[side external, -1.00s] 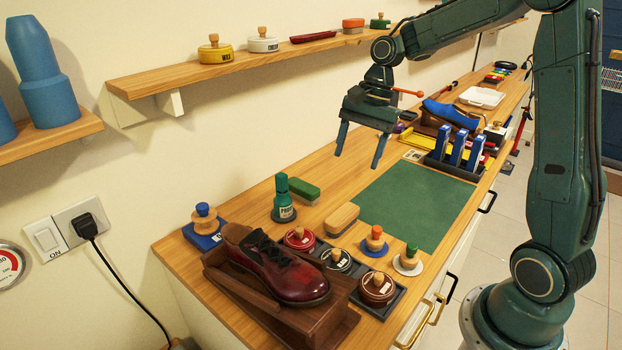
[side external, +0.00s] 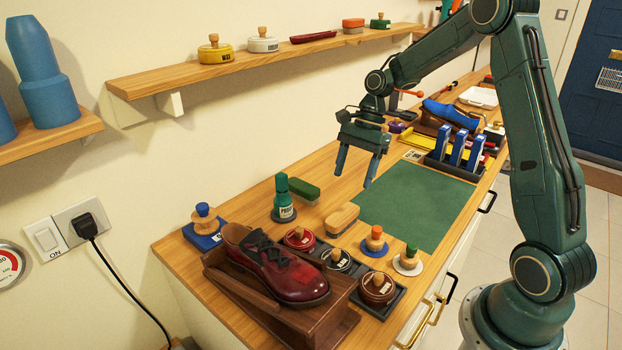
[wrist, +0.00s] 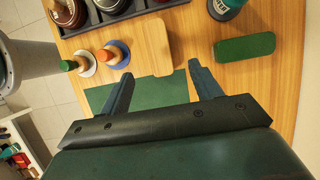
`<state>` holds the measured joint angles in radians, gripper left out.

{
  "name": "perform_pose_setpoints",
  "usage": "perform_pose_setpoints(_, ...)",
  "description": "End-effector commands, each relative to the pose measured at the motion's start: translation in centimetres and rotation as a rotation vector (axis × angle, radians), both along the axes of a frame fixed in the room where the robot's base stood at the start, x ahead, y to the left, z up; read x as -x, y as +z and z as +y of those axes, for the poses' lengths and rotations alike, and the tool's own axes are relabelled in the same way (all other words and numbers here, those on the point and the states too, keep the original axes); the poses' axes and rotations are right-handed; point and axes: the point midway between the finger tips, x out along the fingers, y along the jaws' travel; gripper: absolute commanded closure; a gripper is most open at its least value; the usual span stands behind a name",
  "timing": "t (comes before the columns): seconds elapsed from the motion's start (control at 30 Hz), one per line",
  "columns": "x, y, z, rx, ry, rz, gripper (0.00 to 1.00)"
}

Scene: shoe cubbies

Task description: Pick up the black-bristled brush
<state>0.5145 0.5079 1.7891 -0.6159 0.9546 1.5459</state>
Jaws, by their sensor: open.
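The wooden block also shows in the wrist view (wrist: 146,46), ahead of the fingertips. A green-topped block (side external: 304,190) lies behind it and to the left; it is at the upper right in the wrist view (wrist: 245,47). My gripper (side external: 354,180) is open and empty, above the bench near the two blocks. Its fingers are spread in the wrist view (wrist: 160,76).
A green bottle (side external: 283,199) stands beside the green block. Two knobbed discs, one blue (side external: 374,248) and one white (side external: 408,264), sit in front. A red shoe (side external: 275,265) rests on a wooden stand. The green mat (side external: 420,203) is clear.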

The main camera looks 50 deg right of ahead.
Motion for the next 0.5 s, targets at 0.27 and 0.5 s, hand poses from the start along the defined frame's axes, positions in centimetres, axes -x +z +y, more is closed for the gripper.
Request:
perform_pose_setpoints(0.27, 0.1, -3.9, 1.6, -0.001, 0.001, 0.002, 0.36)
perform_pose_setpoints(0.5, 0.0, -5.5, 2.3, 0.001, 0.001, 0.001, 0.36)
